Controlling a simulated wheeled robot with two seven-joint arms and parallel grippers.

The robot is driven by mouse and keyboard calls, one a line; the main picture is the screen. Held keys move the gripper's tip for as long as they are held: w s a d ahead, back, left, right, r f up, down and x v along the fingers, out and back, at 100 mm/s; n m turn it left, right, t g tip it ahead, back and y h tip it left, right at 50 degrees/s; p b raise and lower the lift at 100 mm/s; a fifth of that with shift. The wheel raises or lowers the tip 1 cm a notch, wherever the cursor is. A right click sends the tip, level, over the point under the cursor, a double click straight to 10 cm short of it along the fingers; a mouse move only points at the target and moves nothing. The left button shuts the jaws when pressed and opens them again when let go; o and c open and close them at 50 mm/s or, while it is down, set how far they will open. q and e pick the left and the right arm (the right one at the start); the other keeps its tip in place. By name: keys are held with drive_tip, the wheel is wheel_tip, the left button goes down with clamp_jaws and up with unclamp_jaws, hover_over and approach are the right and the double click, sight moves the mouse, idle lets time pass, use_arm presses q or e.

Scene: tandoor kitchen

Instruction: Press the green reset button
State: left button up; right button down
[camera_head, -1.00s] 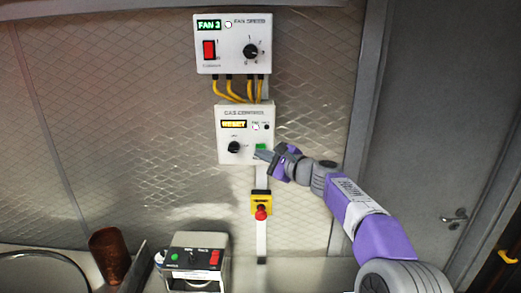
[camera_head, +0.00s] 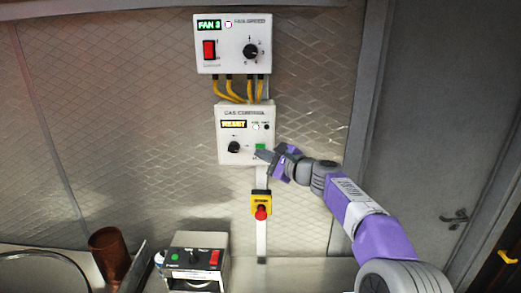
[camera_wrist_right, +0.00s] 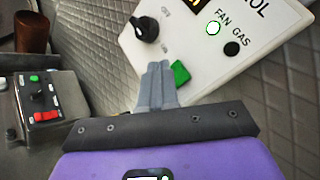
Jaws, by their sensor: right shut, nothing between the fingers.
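The green reset button (camera_head: 260,147) is on the lower right of the white gas control box (camera_head: 227,120) on the wall. The box's yellow display reads RESET. In the right wrist view the green button (camera_wrist_right: 180,74) shows just right of my fingertips. My right gripper (camera_head: 262,154) is shut and empty, its fingertips at the lower edge of the button in the head view. In the right wrist view the shut fingers (camera_wrist_right: 158,68) lie beside the button; I cannot tell whether they touch it. My left gripper is not in view.
A fan speed box (camera_head: 232,60) hangs above, joined by yellow cables. A yellow box with a red emergency button (camera_head: 261,212) is below. A small control unit (camera_head: 196,262) and a brown cup (camera_head: 108,252) stand on the counter. A grey door (camera_head: 430,120) is at right.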

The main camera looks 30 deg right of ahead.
drive_tip(key=shift+w+d, duration=0.25)
drive_tip(key=shift+w, duration=0.15)
drive_tip(key=shift+w+d+p, duration=0.2)
drive_tip(key=shift+w+p, duration=0.1)
idle(0.9)
idle(0.3)
drive_tip(key=shift+s+a+b, duration=0.45)
drive_tip(key=shift+s+b, duration=0.1)
drive_tip(key=shift+s, duration=0.15)
drive_tip(key=shift+s+a+b, duration=0.35)
drive_tip(key=shift+s+a, duration=0.1)
drive_tip(key=shift+s, duration=0.25)
drive_tip(key=shift+s+a+b, duration=0.3)
drive_tip(key=shift+s+a, duration=0.1)
drive_tip(key=shift+s, duration=0.35)
drive_tip(key=shift+s+a+b, duration=0.35)
drive_tip(key=shift+s+a, duration=0.1)
drive_tip(key=shift+s, duration=0.25)
